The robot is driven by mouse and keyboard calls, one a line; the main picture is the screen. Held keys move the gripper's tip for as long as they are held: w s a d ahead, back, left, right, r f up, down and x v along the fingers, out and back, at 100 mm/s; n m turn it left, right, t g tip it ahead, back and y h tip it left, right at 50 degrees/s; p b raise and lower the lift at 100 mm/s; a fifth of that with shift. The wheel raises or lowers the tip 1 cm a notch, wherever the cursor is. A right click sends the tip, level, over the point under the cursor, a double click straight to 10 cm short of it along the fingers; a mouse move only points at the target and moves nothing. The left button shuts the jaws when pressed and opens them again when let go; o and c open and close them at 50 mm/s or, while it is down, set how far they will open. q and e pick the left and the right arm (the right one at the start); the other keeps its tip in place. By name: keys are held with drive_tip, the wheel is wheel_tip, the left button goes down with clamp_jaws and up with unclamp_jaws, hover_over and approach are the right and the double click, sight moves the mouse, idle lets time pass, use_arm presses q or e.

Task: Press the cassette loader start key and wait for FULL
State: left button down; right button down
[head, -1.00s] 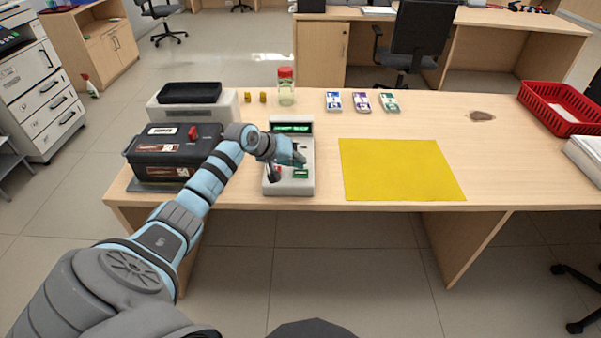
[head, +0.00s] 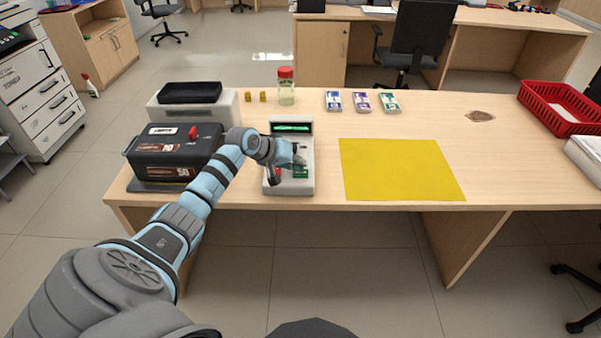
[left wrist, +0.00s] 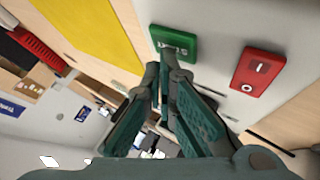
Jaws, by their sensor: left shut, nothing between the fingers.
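The loader unit (head: 308,186) is a pale box on the counter with a green lit display (head: 292,127) at its back. The display's text is too small to read. Its green start key (head: 301,172) shows near the front right of the unit, and in the left wrist view (left wrist: 173,43). A red rocker switch (left wrist: 257,72) sits beside it. My left gripper (head: 298,158) is shut and empty over the unit. In the left wrist view its fingertips (left wrist: 160,75) are close to the green key; I cannot tell whether they touch it. My right gripper is not in view.
Behind are a black tray (head: 190,92), a red-lidded jar (head: 286,90) and several banknote bundles (head: 362,102). A yellow mat (head: 400,170) lies to the right; a red basket (head: 560,108) is at the far right.

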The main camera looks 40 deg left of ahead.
use_arm(q)
drive_tip(key=shift+f, duration=0.35)
drive_tip(key=shift+r, duration=0.1)
idle(0.4)
drive_tip(key=shift+r+p, duration=0.85)
drive_tip(key=shift+p, duration=0.15)
wheel_tip(320, 180, up, 5)
drive_tip(key=p, duration=0.5)
drive_tip(key=shift+p, duration=0.35)
